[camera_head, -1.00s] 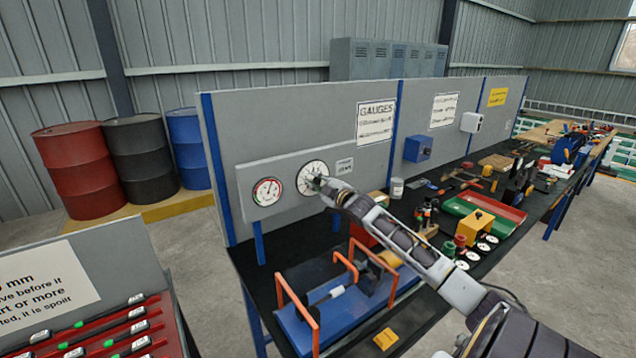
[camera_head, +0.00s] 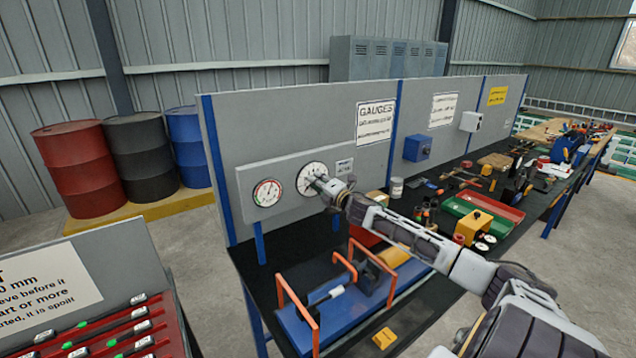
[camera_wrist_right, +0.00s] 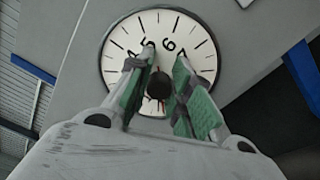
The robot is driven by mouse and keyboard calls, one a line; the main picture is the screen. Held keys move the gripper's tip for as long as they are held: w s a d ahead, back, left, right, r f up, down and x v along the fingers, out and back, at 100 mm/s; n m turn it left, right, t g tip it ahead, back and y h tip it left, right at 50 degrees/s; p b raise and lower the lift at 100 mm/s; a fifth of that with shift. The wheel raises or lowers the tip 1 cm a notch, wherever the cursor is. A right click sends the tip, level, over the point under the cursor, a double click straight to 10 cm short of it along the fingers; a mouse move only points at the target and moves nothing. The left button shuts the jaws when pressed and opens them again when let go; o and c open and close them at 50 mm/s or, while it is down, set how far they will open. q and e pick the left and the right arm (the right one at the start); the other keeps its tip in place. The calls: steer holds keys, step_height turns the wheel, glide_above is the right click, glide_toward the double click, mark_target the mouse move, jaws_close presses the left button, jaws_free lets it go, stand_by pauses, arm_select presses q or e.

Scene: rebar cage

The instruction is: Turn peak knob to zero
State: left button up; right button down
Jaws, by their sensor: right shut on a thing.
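A large white round gauge (camera_head: 308,171) with a black rim is mounted on a grey plate on the panel. Its dial (camera_wrist_right: 200,40) fills the upper middle of the right wrist view, with black ticks and digits. A black round knob (camera_wrist_right: 158,84) sits at the dial's centre, with a thin red pointer partly showing below it. My right gripper (camera_head: 321,185) reaches the gauge face. In the wrist view its green-padded fingers (camera_wrist_right: 162,68) are closed on the knob from both sides and cover part of the dial. My left gripper is out of view.
A smaller gauge (camera_head: 267,193) with red and green marks is left of the large one. Below, a blue base with orange handles (camera_head: 317,322) stands on the dark bench. A blue box (camera_head: 417,148) is on the panel to the right. Drums (camera_head: 139,155) stand behind left.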

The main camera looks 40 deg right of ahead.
steer(key=shift+f+n, duration=0.1)
steer(key=shift+n, duration=0.7)
steer(key=c, duration=1.3)
jaws_free()
steer(key=shift+s, duration=0.2)
steer(key=shift+s+a, duration=0.25)
steer(key=shift+s, duration=1.65)
steer(key=shift+s+a, duration=0.2)
steer(key=shift+s, duration=1.75)
steer(key=shift+s+a, duration=0.25)
steer(key=shift+s, duration=1.65)
steer(key=shift+s, duration=0.1)
